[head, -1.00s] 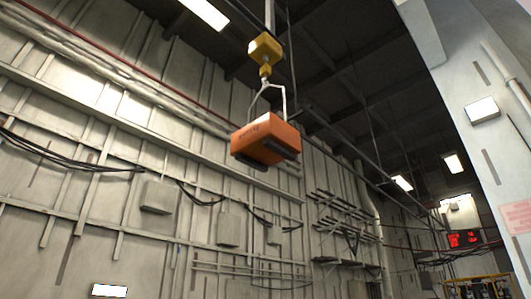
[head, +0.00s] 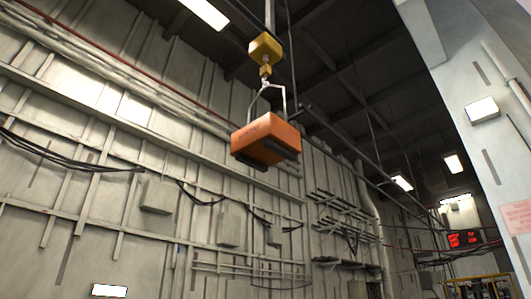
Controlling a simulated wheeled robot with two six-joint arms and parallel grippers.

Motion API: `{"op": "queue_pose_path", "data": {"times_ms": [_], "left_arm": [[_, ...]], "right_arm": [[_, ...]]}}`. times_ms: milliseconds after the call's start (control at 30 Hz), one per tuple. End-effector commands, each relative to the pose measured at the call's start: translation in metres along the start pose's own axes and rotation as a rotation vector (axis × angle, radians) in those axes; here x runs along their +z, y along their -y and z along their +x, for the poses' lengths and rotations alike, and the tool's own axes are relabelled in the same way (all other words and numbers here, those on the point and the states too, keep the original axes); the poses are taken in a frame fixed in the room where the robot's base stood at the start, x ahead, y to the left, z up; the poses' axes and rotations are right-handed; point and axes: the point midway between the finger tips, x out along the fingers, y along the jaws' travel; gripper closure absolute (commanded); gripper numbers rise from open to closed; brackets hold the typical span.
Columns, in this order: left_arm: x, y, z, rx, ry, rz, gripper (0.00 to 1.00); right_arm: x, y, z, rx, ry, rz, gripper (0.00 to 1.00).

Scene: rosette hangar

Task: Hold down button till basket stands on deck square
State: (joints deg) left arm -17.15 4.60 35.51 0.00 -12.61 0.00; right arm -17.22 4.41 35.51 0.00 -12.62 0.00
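The orange basket (head: 268,138) hangs in the air in the upper middle of the head view, seen from below. Dark strips run along its underside. A grey bail (head: 284,102) joins it to the yellow hook block (head: 266,50) above. The button and the deck square are not in view. Neither of my grippers is in view.
A pale ribbed wall with boxes (head: 159,196) and black cables fills the left and middle. A pale slanted column (head: 480,120) stands at right. A red lit display (head: 464,239) and a yellow frame (head: 478,287) are at lower right. The floor is not visible.

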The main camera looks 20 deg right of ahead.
Motion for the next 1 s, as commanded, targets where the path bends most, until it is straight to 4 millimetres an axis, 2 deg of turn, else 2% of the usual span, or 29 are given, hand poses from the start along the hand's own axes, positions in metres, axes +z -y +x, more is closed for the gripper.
{"op": "queue_pose_path", "data": {"times_ms": [33,300,1000], "left_arm": [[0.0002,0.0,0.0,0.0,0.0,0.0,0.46],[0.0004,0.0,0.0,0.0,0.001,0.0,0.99],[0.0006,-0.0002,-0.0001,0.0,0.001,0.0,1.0]], "right_arm": [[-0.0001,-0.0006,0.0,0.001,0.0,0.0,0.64],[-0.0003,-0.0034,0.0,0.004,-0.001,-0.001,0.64],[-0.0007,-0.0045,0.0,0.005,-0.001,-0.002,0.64]]}}
